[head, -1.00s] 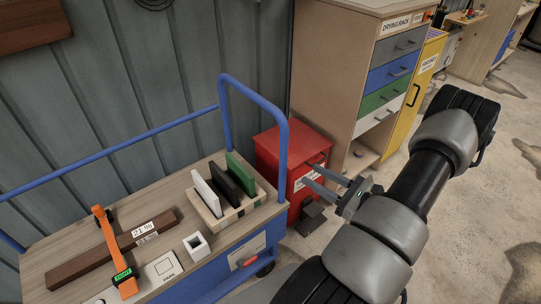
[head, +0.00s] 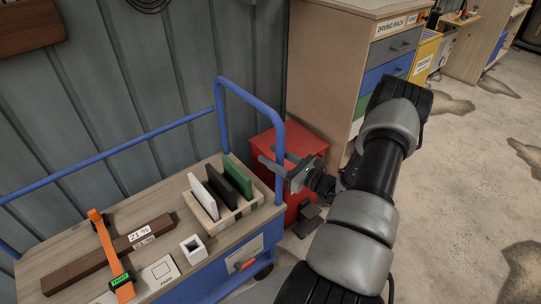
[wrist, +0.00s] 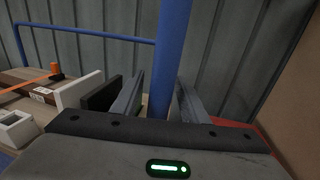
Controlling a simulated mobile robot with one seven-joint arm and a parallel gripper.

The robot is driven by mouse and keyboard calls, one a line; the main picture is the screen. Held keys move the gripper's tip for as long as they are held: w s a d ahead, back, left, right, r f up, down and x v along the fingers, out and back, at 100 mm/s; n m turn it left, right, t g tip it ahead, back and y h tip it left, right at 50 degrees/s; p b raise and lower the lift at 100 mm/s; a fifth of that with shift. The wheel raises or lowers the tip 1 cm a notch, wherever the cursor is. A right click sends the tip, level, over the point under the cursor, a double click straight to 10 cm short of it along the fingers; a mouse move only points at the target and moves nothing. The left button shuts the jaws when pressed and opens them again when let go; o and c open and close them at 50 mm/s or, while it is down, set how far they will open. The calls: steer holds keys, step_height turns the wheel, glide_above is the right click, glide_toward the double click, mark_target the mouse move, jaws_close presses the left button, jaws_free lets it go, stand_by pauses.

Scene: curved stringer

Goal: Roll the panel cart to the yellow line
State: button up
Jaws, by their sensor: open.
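The panel cart has a wooden top (head: 165,215) and a blue tubular rail with a raised end frame (head: 279,150). My gripper (head: 274,165) is at the upright of that end frame, its jaws open. In the wrist view the blue upright (wrist: 170,60) passes between the two open fingers (wrist: 158,100). I cannot tell whether either finger touches it. The yellow line is not visible in these frames.
A red bin (head: 300,150) and drying rack cabinet (head: 345,70) stand close behind my gripper. Floor at right is open.

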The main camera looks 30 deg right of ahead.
steer(key=shift+w+a, duration=0.15)
steer(key=shift+w, duration=0.35)
jaws_close()
